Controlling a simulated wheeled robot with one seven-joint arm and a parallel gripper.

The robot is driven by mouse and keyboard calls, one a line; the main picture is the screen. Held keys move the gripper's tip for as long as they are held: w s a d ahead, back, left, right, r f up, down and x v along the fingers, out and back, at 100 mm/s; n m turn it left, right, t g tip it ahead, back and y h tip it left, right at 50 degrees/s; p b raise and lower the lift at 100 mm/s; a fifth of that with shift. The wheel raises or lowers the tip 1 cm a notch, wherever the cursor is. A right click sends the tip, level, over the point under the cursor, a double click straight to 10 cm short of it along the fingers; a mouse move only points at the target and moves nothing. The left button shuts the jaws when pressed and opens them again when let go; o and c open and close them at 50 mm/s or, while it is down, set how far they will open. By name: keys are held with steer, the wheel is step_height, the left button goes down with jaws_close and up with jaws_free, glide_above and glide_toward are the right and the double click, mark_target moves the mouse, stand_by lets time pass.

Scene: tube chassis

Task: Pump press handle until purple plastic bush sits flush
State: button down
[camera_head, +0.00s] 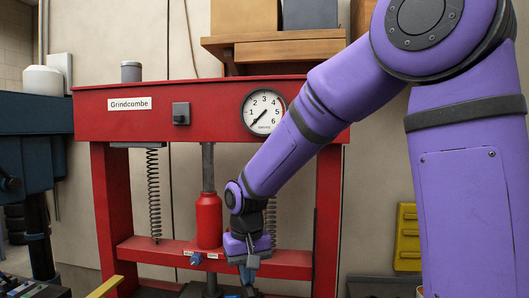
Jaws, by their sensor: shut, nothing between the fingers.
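A red press frame (215,98) labelled Grindcombe stands ahead of me. A red bottle jack (208,222) stands upright in its middle, with a grey rod (208,167) running up from it to the top beam. A round gauge (264,111) on the beam has its needle pointing down and left. My purple arm comes in from the right. My gripper (248,276) points down in front of the lower red beam, just right of the jack, and is shut with nothing seen between its fingers. I cannot make out the press handle or the purple bush.
Springs hang on both sides of the jack, the left one (153,195) in clear view. A blue knob (196,259) sits on the lower beam. A dark blue machine (35,150) stands at the left.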

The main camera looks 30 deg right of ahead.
step_height(320, 180, up, 10)
stand_by(0.6)
steer(key=shift+f, duration=0.15)
stand_by(3.4)
stand_by(0.4)
